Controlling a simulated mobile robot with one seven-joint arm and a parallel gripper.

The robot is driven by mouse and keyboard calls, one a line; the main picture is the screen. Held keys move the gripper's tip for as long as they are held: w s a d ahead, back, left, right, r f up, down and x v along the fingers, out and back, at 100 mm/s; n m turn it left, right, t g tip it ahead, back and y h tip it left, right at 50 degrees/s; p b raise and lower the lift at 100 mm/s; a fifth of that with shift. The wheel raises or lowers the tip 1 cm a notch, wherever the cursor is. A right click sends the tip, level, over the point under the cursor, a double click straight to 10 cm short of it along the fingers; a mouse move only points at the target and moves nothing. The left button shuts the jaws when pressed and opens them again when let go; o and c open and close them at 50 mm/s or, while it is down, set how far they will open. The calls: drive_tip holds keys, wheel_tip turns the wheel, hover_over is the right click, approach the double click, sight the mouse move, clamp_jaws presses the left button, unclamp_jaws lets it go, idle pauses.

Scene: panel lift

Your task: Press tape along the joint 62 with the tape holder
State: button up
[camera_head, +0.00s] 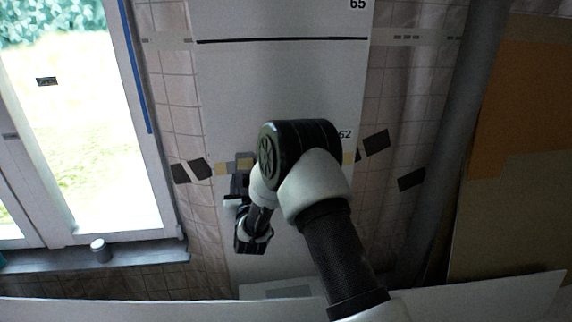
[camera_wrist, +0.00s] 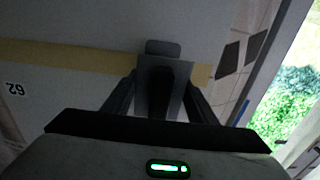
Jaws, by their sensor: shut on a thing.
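My gripper (camera_wrist: 160,92) is shut on the grey tape holder (camera_wrist: 163,48), which is at the white panel's face. Joint 62 is marked by the label "62" (camera_wrist: 15,88), also partly visible in the head view (camera_head: 345,134). A tan tape strip (camera_wrist: 75,55) runs along this level from the left of the wrist view to the holder, and a short tan piece (camera_wrist: 203,73) shows beyond it. In the head view, tan tape (camera_head: 222,169) shows left of my arm and a bit more to its right. My arm hides the middle of the joint there. Whether the holder touches the panel is unclear.
A black joint line (camera_head: 280,40) crosses the panel higher up, below label "65" (camera_head: 357,4). A window (camera_head: 70,130) with a sill and a small cup (camera_head: 100,250) is at left. A grey pipe (camera_head: 455,140) and brown boards (camera_head: 530,120) are at right. Dark patches (camera_head: 376,142) flank the panel.

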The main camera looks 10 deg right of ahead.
drive_tip(key=a, duration=0.5)
drive_tip(key=shift+a+r, duration=0.1)
drive_tip(key=shift+a, duration=0.3)
drive_tip(key=shift+s, duration=0.1)
drive_tip(key=s, duration=0.7)
drive_tip(key=shift+d, duration=0.1)
idle(0.4)
